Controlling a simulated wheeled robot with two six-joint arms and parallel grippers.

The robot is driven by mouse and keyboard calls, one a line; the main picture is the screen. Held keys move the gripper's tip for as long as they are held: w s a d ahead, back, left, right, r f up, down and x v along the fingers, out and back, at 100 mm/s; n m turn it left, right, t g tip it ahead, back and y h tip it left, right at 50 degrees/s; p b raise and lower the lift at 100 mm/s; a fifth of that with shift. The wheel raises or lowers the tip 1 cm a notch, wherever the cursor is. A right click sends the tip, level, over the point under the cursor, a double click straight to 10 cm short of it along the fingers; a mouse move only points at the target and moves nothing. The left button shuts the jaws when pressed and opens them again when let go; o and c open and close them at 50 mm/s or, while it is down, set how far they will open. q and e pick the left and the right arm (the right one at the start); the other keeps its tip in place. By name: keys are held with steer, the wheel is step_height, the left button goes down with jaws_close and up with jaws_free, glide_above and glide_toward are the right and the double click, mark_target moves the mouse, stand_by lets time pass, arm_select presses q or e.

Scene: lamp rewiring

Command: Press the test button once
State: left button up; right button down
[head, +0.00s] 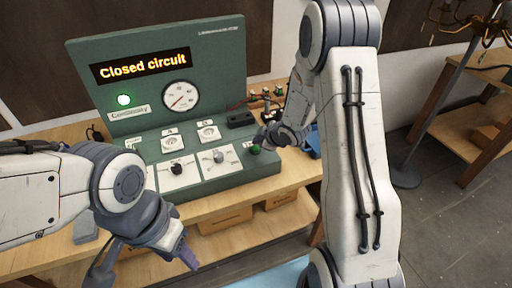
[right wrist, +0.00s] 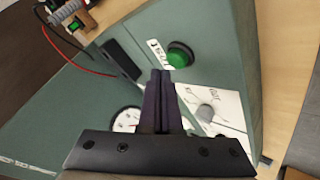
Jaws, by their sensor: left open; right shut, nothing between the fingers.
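The test button is a green dome (head: 255,149) at the right end of the green panel's sloped base. It also shows in the right wrist view (right wrist: 179,55), beside a white label that reads TEST. My right gripper (head: 268,144) is shut and empty, right by the button. In the right wrist view its closed dark fingers (right wrist: 161,75) point just left of the button; I cannot tell whether they touch the panel. The panel's display (head: 142,67) reads "Closed circuit" and a green lamp (head: 124,100) below it is lit. My left gripper (head: 186,258) is open, low in front of the bench.
The panel has a dial (head: 180,97), sockets and a grey knob (head: 218,157). Red and black leads and small terminals (head: 266,93) lie behind its right end. A wooden bench (head: 240,211) carries it. A brass lamp with a dark stand (head: 440,110) is at the right.

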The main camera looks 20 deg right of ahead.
mark_target(258, 149)
steer(key=shift+f+b, duration=0.45)
steer(key=shift+f+b, duration=0.4)
stand_by(0.6)
steer(key=shift+r, duration=0.1)
steer(key=shift+r+p, duration=0.75)
step_height(258, 149, up, 5)
steer(key=p, duration=0.4)
steer(key=shift+r, duration=0.1)
stand_by(0.8)
